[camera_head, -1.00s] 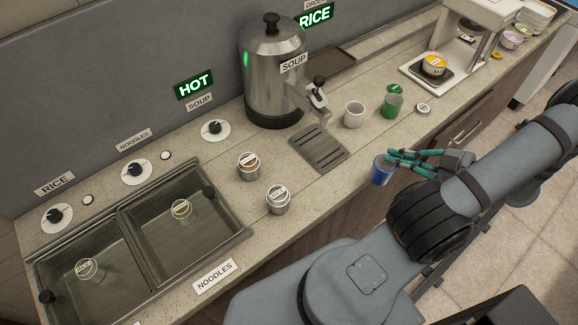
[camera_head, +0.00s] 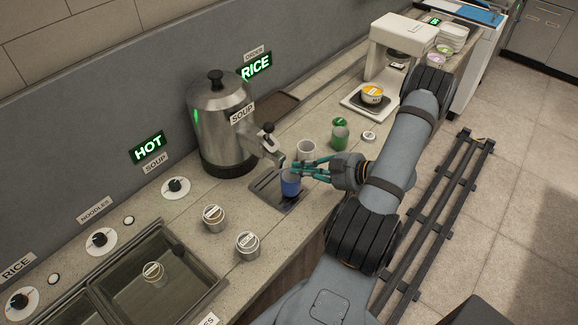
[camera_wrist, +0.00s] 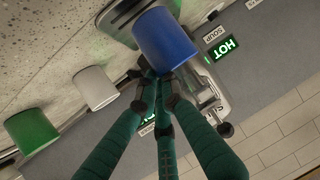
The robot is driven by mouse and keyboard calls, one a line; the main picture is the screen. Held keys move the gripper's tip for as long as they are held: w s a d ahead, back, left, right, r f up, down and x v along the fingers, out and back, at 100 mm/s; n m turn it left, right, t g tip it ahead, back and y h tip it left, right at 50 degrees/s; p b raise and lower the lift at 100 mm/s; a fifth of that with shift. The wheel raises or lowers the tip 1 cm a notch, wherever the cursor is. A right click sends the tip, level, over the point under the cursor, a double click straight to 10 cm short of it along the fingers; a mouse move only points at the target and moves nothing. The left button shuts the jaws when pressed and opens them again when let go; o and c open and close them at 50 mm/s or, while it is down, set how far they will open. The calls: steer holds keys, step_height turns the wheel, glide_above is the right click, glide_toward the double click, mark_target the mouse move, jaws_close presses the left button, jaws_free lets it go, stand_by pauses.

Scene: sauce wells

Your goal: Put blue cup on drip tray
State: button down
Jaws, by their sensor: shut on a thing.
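The blue cup (camera_head: 290,183) is upright in my gripper (camera_head: 298,172), over the drip tray below the soup urn's tap. I cannot tell whether the cup touches the tray. The drip tray (camera_head: 262,187) is a dark slotted plate on the counter, partly covered by the cup. In the wrist view the blue cup (camera_wrist: 166,40) fills the space at the fingertips of my gripper (camera_wrist: 158,78), with the green fingers shut on its side. The tray's edge (camera_wrist: 118,14) shows just past the cup.
The soup urn (camera_head: 221,125) with its tap stands behind the tray. A white cup (camera_head: 306,150) and a green cup (camera_head: 340,133) stand to the right, close to my gripper. Two metal cans, one of them a labelled can (camera_head: 248,245), stand to the left.

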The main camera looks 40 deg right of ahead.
mark_target(289, 169)
steer(key=w, duration=0.1)
steer(key=w+a, duration=0.1)
steer(key=w+p, duration=0.1)
steer(key=shift+w+a+f, duration=0.3)
steer(key=shift+w+f, duration=0.05)
steer(key=shift+f, duration=0.35)
steer(key=shift+s+d, duration=0.1)
steer(key=shift+d, duration=0.05)
steer(key=shift+f, duration=0.1)
steer(key=shift+f, duration=0.15)
steer(key=c, duration=1.9)
jaws_free()
